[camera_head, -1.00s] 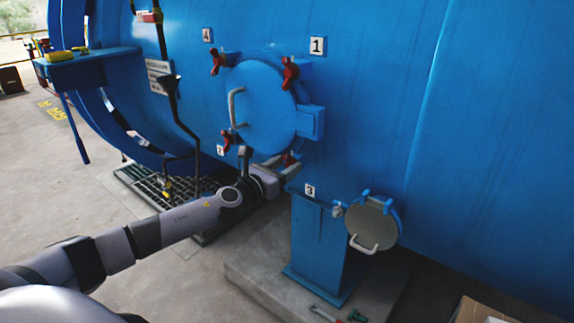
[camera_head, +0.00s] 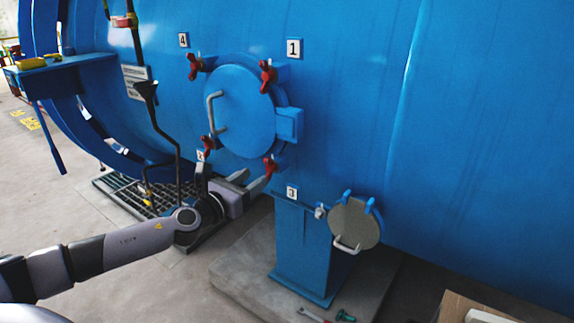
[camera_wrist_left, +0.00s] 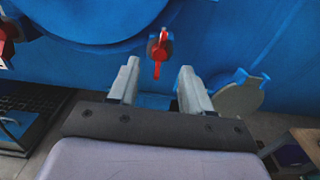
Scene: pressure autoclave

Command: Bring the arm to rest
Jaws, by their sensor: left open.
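My left gripper (camera_head: 250,181) is open and empty, just below the round blue hatch (camera_head: 240,108) on the large blue vessel. In the left wrist view, its two fingers (camera_wrist_left: 158,88) stand apart, with a red clamp handle (camera_wrist_left: 158,58) showing beyond the gap between them. That clamp handle, at the hatch's lower right, also shows in the head view (camera_head: 270,165), close to the fingertips. Other red clamps sit at the upper left (camera_head: 195,66), upper right (camera_head: 267,75) and lower left (camera_head: 208,145). My right gripper is in neither view.
A small round grey cover (camera_head: 354,224) with a white handle is right of the blue pedestal (camera_head: 301,250). Open floor lies at lower left.

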